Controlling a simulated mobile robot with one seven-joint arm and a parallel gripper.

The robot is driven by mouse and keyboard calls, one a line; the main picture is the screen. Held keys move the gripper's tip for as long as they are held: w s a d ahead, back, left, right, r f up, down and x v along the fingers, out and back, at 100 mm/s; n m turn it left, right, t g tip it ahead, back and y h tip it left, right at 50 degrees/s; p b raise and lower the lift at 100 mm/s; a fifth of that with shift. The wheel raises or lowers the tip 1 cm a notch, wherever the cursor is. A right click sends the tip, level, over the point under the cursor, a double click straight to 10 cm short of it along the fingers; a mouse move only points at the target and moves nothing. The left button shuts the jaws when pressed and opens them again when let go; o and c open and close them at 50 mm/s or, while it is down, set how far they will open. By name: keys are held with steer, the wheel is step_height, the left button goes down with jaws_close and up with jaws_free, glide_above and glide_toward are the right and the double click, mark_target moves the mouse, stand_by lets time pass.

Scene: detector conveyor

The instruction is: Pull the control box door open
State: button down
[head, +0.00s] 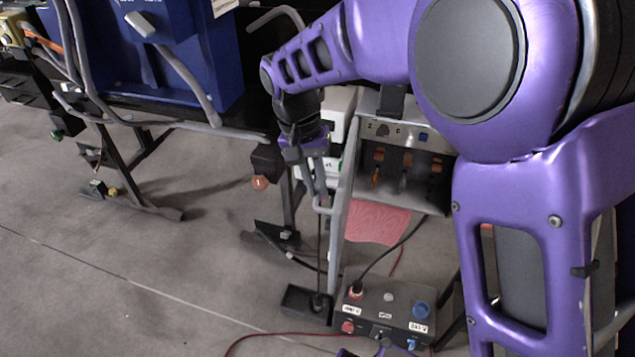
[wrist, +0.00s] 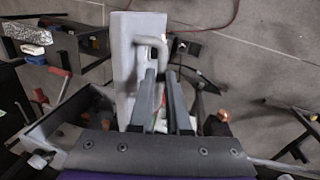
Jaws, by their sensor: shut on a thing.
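The control box (head: 378,128) stands open-fronted, with several orange-and-black parts inside. Its grey door (head: 343,205) shows nearly edge-on in the head view, swung out from the box's left side. In the wrist view the door is a pale upright panel (wrist: 124,65) with a bent bar handle (wrist: 151,42). The handle (head: 323,209) also shows in the head view, on the door's left face. My gripper (head: 318,192) points down at the handle.
A blue cabinet (head: 150,60) on a black frame stands at left, with an orange bulb (head: 260,183) near my gripper. Open floor (head: 100,270) lies at lower left.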

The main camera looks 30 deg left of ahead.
steer(key=c, duration=0.9)
jaws_free()
steer(key=a+r+p, duration=0.1)
steer(key=r, duration=0.4)
steer(key=a+r, duration=0.1)
steer(key=r, duration=0.5)
steer(key=s+a+r+p, duration=0.1)
steer(key=r, duration=0.5)
steer(key=shift+r+p, duration=0.1)
steer(key=shift+p, duration=0.2)
steer(key=shift+w, duration=0.1)
